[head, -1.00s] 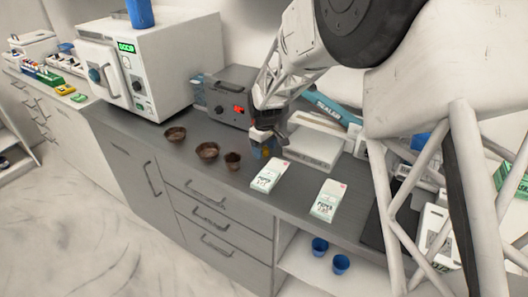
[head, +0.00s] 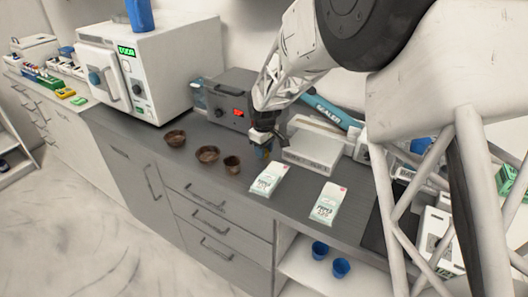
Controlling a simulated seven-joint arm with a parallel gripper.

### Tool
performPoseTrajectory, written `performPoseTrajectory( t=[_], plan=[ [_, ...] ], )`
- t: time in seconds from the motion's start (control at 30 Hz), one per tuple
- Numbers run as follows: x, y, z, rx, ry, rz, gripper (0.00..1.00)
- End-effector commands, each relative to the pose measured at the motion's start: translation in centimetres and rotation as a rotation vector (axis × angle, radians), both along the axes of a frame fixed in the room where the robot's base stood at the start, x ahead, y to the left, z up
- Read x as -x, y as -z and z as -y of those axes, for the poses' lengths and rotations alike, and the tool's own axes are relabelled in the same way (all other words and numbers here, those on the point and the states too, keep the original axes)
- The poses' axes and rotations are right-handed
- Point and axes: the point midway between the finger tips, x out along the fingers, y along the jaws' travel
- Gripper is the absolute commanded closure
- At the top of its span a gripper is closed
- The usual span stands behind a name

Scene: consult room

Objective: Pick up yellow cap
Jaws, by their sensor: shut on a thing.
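My gripper (head: 264,151) points down over the grey counter, in front of the white scale-like box and behind the left green-and-white carton. Its jaws are shut on a small yellowish thing at the fingertips, which I take to be the yellow cap (head: 266,153). The cap is mostly hidden by the fingers and very small in this view. I cannot tell whether it touches the counter.
Brown bowls (head: 207,154) and a small brown cup (head: 232,165) stand left of my gripper. Two cartons (head: 267,179) (head: 328,205) lie in front and to the right. The white box (head: 312,151) and grey device (head: 226,97) stand close behind.

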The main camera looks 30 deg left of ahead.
Motion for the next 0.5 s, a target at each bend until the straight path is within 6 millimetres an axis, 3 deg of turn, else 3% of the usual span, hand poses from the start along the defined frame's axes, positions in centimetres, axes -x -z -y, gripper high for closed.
performPoseTrajectory(
  t=[0.23,0.5],
  plan=[
    [0.0,-2.8,0.0,-0.002,0.000,0.001,0.88],
    [2.5,-3.1,2.4,-0.001,0.000,0.001,0.88]
  ],
)
